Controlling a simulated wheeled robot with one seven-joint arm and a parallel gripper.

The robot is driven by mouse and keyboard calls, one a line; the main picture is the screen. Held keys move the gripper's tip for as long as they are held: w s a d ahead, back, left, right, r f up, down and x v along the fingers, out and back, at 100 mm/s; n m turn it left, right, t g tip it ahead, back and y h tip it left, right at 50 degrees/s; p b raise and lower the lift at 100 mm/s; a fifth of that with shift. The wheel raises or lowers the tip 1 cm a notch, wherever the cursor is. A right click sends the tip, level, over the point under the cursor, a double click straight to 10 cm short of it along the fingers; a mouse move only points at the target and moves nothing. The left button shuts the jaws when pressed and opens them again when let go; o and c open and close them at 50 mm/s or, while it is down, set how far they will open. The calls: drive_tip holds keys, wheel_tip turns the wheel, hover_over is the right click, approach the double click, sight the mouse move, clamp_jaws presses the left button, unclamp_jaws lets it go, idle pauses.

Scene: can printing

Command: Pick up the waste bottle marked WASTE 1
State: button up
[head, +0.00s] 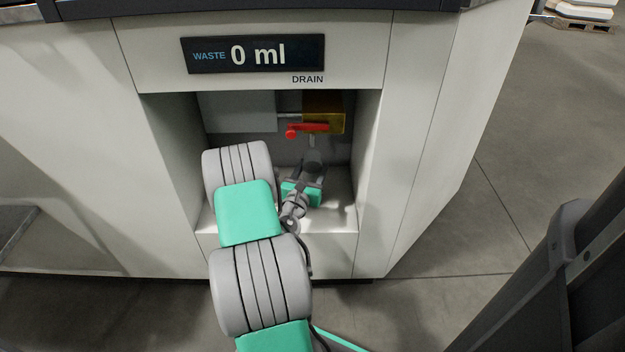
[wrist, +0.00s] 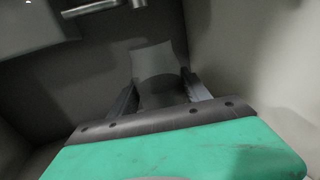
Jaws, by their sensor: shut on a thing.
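The waste bottle (head: 313,159) shows in the head view as a dark grey shape inside the drain recess, below the valve's spout. In the wrist view the bottle (wrist: 155,62) is a grey, slightly see-through body between the two fingers. My gripper (wrist: 160,84) is shut on it from the front, one finger on each side. In the head view my gripper (head: 312,174) is partly hidden by its own teal body and my wrist. The bottle's base is hidden, and no WASTE 1 marking can be read.
The recess (head: 175,150) has close side walls and a low front ledge (head: 335,248). A panel (head: 253,53) reads "WASTE 0 ml". Open floor (head: 480,290) lies to the right.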

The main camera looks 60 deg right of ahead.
clamp_jaws()
drive_tip(key=shift+r, duration=0.15)
idle(0.4)
